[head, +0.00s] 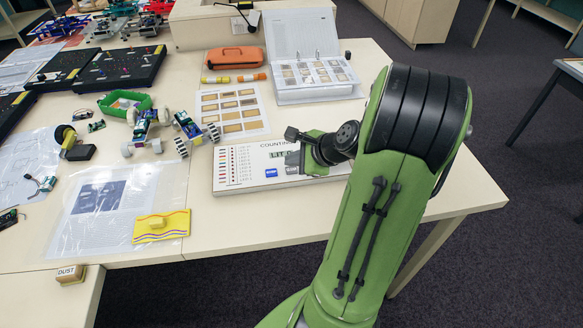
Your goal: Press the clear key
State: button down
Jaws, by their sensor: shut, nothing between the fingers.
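The counting board (240,157), a white panel with the word COUNTING along its top edge, lies flat on the table. Lettering on the keys is too small to read, so I cannot tell which is the clear key. My gripper (304,164) is over the right part of the board, right of the blue key, shut and empty. My wrist and arm hide the board's right part, and I cannot tell whether the fingertips touch it.
A sheet of brown labels (232,111) and an open white binder (318,93) lie behind the board. A wheeled model (150,130) stands to the left. The table is bare in front of the board.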

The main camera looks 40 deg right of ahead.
aim_at(294, 172)
jog(key=shift+r+p, duration=2.65)
jog(key=shift+p, duration=0.05)
jog(key=shift+f, duration=0.15)
jog(key=s+a+r+n+g, duration=0.1)
jog(key=a+r+n+g, duration=0.15)
jog(key=a+n, duration=0.45)
jog(key=s+a+r+n+g, duration=0.1)
jog(key=a+r+n, duration=0.2)
jog(key=a+n, duration=0.4)
jog(key=s+a+r+n, duration=0.2)
jog(key=s+a+n, duration=0.2)
jog(key=s+n, duration=0.1)
jog(key=s+a+r+n+h, duration=0.1)
jog(key=s+a+r+n, duration=0.1)
jog(key=s+a+n, duration=0.3)
jog(key=s+n, duration=0.1)
jog(key=s, duration=0.1)
jog(key=shift+s+r+n, duration=0.3)
jog(key=shift+s, duration=0.05)
